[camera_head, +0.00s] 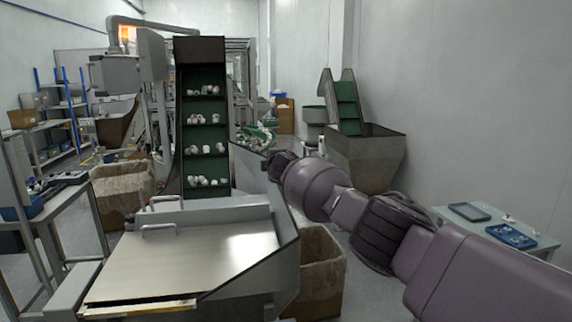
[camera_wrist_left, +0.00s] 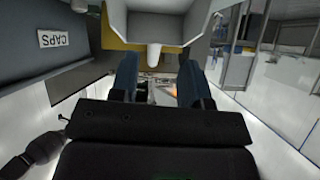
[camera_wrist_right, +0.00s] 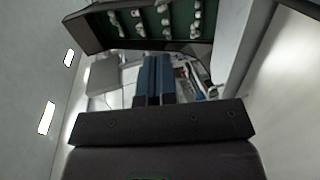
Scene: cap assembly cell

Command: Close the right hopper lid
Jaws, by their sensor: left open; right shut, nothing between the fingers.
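In the head view the hopper stands in front of me at the foot of the inclined conveyor. A flat metal lid (camera_head: 190,268) with a handle lies across its top. Behind it is a narrower metal panel (camera_head: 215,214), with a second handle near its left end. I cannot tell which of these is the right lid. My right arm reaches in from the lower right, its far end beside the conveyor's right side. My right gripper (camera_wrist_right: 154,80) is shut and empty in its wrist view. My left gripper (camera_wrist_left: 157,80) is open and empty in its wrist view, outside the head view.
The conveyor (camera_head: 205,105) carries white caps on green shelves. A cardboard box (camera_head: 322,270) stands right of the hopper, another box (camera_head: 122,190) to its left. A side table (camera_head: 455,222) with blue trays is at the right. A grey bin marked CAPS (camera_wrist_left: 45,50) shows in the left wrist view.

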